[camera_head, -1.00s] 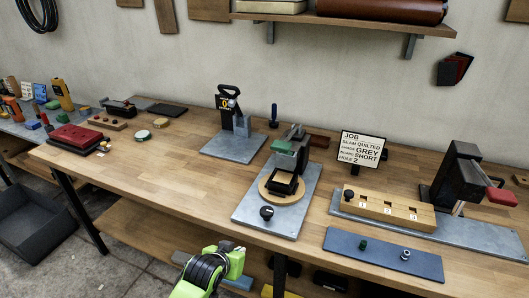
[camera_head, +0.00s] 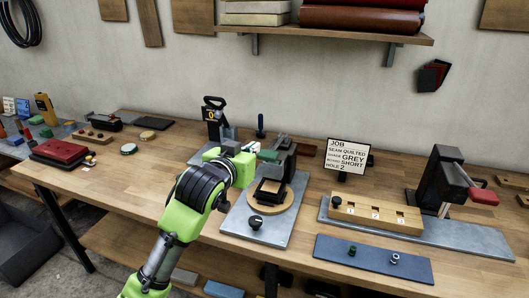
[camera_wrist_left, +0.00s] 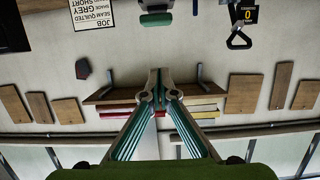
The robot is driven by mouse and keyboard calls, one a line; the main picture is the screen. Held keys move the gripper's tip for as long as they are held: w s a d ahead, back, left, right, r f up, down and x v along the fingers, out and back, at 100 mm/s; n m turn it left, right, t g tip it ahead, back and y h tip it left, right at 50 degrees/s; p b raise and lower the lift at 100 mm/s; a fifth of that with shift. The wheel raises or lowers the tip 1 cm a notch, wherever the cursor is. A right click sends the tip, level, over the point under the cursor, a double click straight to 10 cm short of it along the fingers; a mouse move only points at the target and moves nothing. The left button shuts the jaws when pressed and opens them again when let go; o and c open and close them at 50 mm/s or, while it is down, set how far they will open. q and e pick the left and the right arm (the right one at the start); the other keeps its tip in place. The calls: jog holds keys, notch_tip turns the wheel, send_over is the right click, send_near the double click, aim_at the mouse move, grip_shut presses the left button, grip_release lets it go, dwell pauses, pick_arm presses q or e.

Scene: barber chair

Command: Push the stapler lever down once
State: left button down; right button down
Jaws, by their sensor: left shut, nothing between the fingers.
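Three lever devices stand on the bench, and I cannot tell for sure which is the stapler. One has a black loop handle (camera_head: 213,103) and a yellow "0" counter on a grey base. It also shows upside down in the left wrist view (camera_wrist_left: 240,28). Another, in the middle, has a green lever (camera_head: 268,155) over a black frame on a round wooden plate. That lever shows at the top of the wrist view (camera_wrist_left: 155,19). My left gripper (camera_head: 252,148) is shut and empty, close to the green lever in the head view. Its fingertips (camera_wrist_left: 158,74) meet with nothing between them.
A black press with a red handle (camera_head: 484,196) stands at the right, beside a wooden block (camera_head: 376,213) numbered 1 to 3. A job sign (camera_head: 346,156) stands behind. A blue-grey mat (camera_head: 374,258) lies in front. A shelf (camera_head: 310,33) hangs above.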

pick_arm(q)
jog(key=shift+r, duration=0.1)
jog(key=w+d+f+p, duration=0.3)
jog(key=w+f, duration=0.3)
jog(key=w, duration=0.3)
jog(key=shift+f+p, duration=0.3)
jog(key=shift+w+f, duration=0.1)
dwell(0.4)
